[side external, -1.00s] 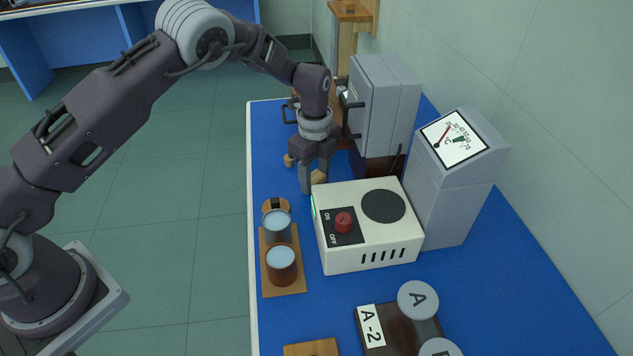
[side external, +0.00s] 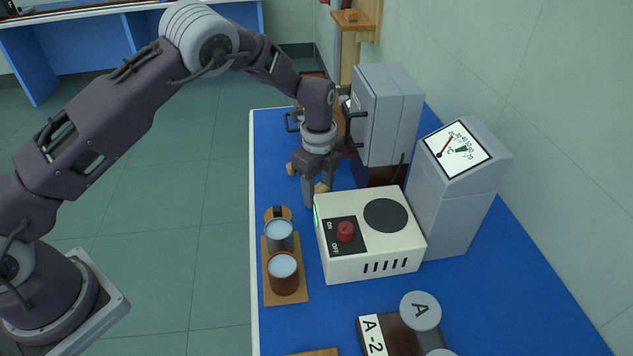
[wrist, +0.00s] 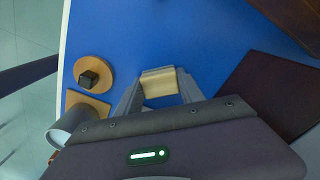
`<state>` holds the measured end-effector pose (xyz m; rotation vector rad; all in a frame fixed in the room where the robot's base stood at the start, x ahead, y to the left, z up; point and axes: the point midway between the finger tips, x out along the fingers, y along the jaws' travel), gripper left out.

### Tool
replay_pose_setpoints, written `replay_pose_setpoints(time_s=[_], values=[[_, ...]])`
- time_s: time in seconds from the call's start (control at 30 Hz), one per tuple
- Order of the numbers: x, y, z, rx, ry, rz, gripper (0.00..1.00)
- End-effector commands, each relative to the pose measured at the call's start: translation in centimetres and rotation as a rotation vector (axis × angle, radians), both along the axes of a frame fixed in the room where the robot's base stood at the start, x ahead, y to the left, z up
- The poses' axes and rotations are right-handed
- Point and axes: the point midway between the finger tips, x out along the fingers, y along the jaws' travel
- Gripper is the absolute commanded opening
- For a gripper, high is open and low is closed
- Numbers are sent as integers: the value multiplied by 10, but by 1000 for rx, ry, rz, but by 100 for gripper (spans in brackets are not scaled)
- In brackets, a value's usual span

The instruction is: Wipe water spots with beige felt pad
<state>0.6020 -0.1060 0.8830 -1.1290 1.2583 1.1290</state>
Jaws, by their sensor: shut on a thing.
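My gripper (wrist: 160,100) is shut on the beige felt pad (wrist: 159,83), which sits between its fingertips. In the side view my gripper (side external: 314,190) points down, low over the blue bench, just behind the white heater box. The pad (side external: 321,187) is partly hidden there by a finger. I cannot tell whether the pad touches the bench. I can make out no water spots on the blue bench top (wrist: 200,45) in either view.
The white heater box (side external: 370,235) with a red knob is close in front of my gripper. Two beakers (side external: 282,272) stand on a wooden board at the left edge. A grey cabinet (side external: 388,115) and a gauge tower (side external: 455,190) stand to the right.

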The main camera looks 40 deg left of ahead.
Motion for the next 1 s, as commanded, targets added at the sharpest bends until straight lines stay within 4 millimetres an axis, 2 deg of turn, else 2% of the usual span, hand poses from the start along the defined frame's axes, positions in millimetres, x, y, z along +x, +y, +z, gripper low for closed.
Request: replay_pose_setpoints(time_s=[0.27,0.4,1.0], values=[[-18,-18,0,0,1,-1,13],[-16,-17,21,-1,-2,1,13],[-16,-16,74,0,-1,1,13]])
